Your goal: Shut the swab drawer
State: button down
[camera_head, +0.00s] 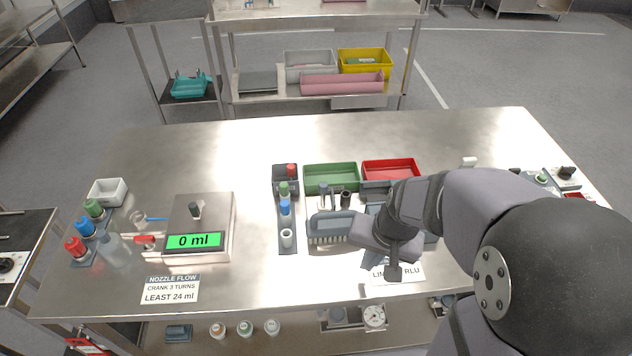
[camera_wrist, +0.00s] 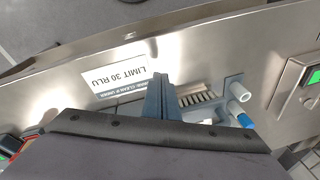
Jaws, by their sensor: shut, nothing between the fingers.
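My gripper (camera_head: 394,272) is shut and empty, low over the front of the steel table, beside the "LIMIT 30 RLU" label (camera_head: 410,271). In the wrist view its fingers (camera_wrist: 158,92) are together, with the label (camera_wrist: 135,77) next to their tips. I cannot make out the swab drawer for certain. Grey-blue parts (camera_head: 431,238) show behind and beside my wrist, and my arm hides most of that area. I cannot tell whether the fingers touch anything.
A grey brush (camera_head: 330,228) lies left of my gripper, beside a rack of bottles (camera_head: 286,220). Green (camera_head: 331,178) and red (camera_head: 390,170) trays stand behind. A scale reading 0 ml (camera_head: 199,241) stands at left. The table's front strip between labels is clear.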

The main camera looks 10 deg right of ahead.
jog(key=w+d+r+m+t+p, duration=0.1)
jog(key=w+d+r+m, duration=0.1)
jog(key=w, duration=0.3)
jog(key=w+d+r+m+t+p, duration=0.1)
jog(key=w+d+r+m+t, duration=0.1)
jog(key=w+d+r+m, duration=0.1)
jog(key=w+d+r+m+t+h+p, duration=0.1)
jog(key=w+d+r+m, duration=0.1)
jog(key=w+d+m, duration=0.2)
jog(key=shift+w+d+r+p, duration=0.2)
jog(key=shift+w+d, duration=0.1)
jog(key=shift+w, duration=0.35)
jog(key=shift+w+d+r+p, duration=0.15)
jog(key=shift+w+d, duration=0.1)
jog(key=shift+w, duration=0.4)
jog(key=w+a+r+n+g+h, duration=0.1)
jog(key=w+a+r+n+g, duration=0.1)
jog(key=a+n, duration=0.8)
jog(key=w+a+r+n+g+h, duration=0.1)
jog(key=a+r+n+g, duration=0.1)
jog(key=a+n, duration=0.8)
jog(key=w+a+r+n+g+h, duration=0.15)
jog(key=a+n, duration=0.55)
jog(key=n, duration=0.7)
jog(key=w+d+f+p, duration=0.1)
jog(key=d+f+p, duration=0.4)
jog(key=f, duration=0.5)
jog(key=shift+d+y, duration=0.35)
jog(key=shift+d, duration=0.25)
